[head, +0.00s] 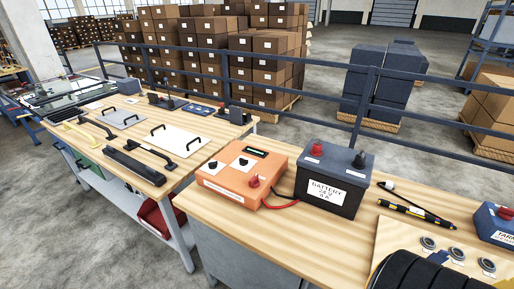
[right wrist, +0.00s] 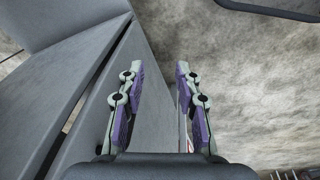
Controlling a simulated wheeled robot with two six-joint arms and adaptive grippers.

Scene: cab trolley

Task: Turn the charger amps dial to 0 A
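The orange charger (head: 228,190) sits on the wooden bench, left of the battery. Its top carries two dark dials on white plates, a left dial (head: 213,164) and a right dial (head: 243,161), and a small dark display (head: 257,151). Their markings and the display reading are too small to tell, so I cannot say which is the amps dial. A red knob (head: 254,182) is at its front right. My right gripper (right wrist: 156,71) is open and empty in the right wrist view, above grey panels and concrete floor, with no charger visible there. My left gripper is not in view.
A dark battery (head: 335,185) stands beside the charger, with a red cable (head: 283,204) between them. A pen-like tester (head: 415,211) and a blue box (head: 495,226) lie right. The left bench (head: 190,165) holds handles and plates. A railing (head: 300,64) runs behind.

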